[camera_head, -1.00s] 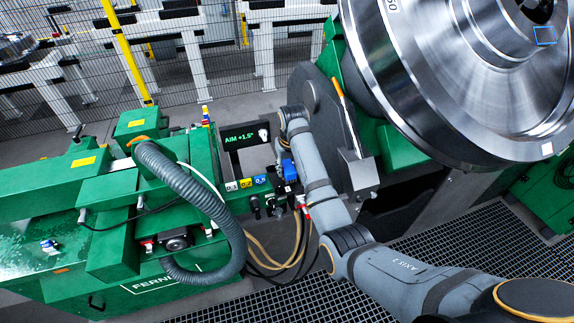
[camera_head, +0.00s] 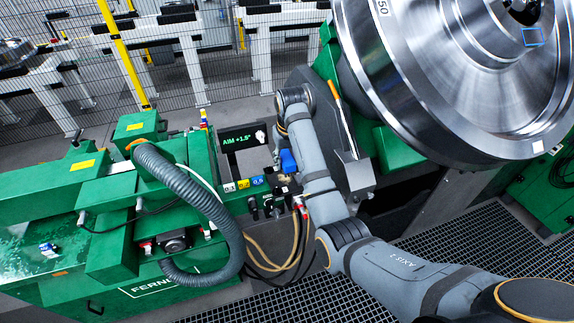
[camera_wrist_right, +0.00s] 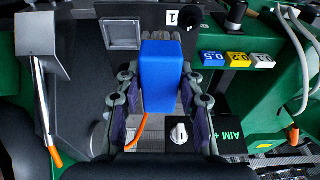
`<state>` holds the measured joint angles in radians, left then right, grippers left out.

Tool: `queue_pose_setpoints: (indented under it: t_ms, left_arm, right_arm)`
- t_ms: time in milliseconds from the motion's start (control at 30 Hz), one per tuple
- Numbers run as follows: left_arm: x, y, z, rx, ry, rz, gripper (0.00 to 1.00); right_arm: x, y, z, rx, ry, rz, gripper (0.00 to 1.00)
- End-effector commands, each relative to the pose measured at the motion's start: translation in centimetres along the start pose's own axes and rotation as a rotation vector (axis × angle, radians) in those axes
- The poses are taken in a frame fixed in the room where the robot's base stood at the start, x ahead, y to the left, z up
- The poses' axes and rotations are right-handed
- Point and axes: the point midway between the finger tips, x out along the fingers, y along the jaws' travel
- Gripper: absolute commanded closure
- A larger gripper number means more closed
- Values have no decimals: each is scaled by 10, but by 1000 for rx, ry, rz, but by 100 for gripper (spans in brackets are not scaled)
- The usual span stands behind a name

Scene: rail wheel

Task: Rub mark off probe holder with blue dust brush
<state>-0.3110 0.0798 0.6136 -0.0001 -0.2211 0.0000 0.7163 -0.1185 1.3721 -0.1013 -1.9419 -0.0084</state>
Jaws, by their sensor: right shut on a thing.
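The blue dust brush (camera_wrist_right: 162,72) is a blue block between the fingers of my right gripper (camera_wrist_right: 161,100) in the right wrist view. The gripper is shut on it. In the head view the brush (camera_head: 288,161) shows beside my right arm, above the machine's control panel, with the right gripper (camera_head: 284,146) mostly hidden by the arm. I cannot make out for certain which part is the probe holder, and no mark on it can be told. My left gripper is not in view.
A display (camera_head: 240,140) reading AIM +1.9° stands left of the arm. Yellow, blue and white number tags (camera_head: 243,183) sit along the green panel. A large steel wheel (camera_head: 450,80) is at the right. A ribbed grey hose (camera_head: 215,210) curves over the green machine.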

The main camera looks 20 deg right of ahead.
Motion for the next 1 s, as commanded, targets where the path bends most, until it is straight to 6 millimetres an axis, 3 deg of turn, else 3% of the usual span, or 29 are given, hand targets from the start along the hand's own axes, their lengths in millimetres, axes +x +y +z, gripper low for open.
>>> queue_pose_setpoints:
  t_ms: [333, 600, 1000]
  left_arm:
    - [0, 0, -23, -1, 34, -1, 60]
    - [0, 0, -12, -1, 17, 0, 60]
    - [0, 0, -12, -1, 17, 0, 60]
  right_arm:
    - [-6, 0, -2, 0, 4, 0, 88]
    - [-30, 0, -6, -1, 4, 0, 88]
    - [-30, 0, -5, -1, 3, 0, 88]
